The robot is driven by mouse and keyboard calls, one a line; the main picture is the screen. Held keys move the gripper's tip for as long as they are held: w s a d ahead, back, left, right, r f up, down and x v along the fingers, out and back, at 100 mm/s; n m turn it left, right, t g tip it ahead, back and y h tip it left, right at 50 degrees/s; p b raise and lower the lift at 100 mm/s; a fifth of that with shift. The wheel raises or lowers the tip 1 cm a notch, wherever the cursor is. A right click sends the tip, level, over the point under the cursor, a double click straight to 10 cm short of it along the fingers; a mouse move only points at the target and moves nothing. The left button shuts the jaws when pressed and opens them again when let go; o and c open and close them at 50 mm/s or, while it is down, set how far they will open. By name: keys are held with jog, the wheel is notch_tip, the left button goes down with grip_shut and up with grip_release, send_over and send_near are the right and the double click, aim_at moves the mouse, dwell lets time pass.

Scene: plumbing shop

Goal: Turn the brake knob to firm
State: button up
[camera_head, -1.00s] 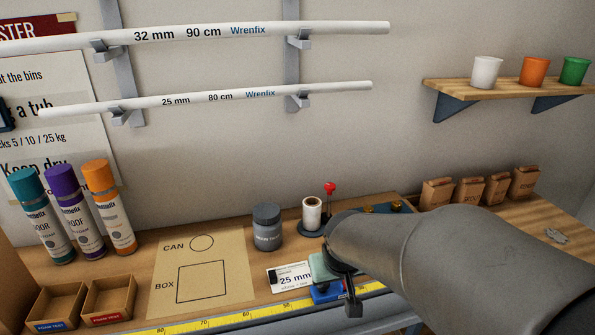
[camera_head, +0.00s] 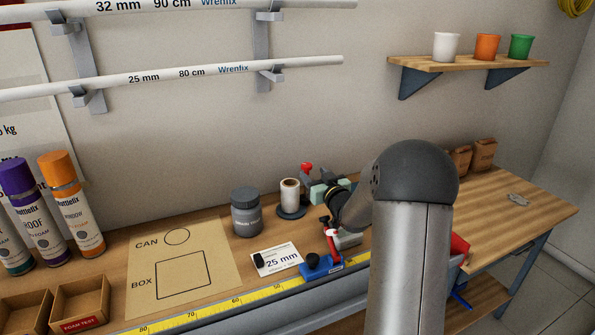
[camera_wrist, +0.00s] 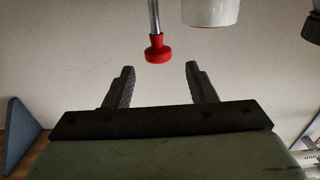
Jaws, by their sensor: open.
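A red knob (camera_head: 307,168) sits on top of a thin metal rod on a round dark stand, beside a white roll (camera_head: 290,196). I take it for the brake knob; its setting marks cannot be read. In the wrist view the red knob (camera_wrist: 156,50) and its rod appear upside down, with the white roll (camera_wrist: 210,10) next to them. My gripper (camera_wrist: 160,72) is open and empty. The knob shows in line with the gap between the fingertips, just beyond them, with no visible contact. In the head view my gripper is close to the knob, partly hidden by my wrist.
A grey jar (camera_head: 246,213) stands left of the roll. In front are a 25 mm card (camera_head: 276,259), a blue clamp (camera_head: 320,266) with a red part and a yellow ruler (camera_head: 215,310). A shelf (camera_head: 470,66) with cups hangs at right. The right worktop is mostly clear.

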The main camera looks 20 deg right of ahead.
aim_at(309, 168)
jog(key=w+p, duration=0.1)
jog(key=w, duration=0.5)
jog(key=shift+w+d, duration=0.1)
jog(key=shift+w, duration=0.25)
jog(key=c, duration=0.9)
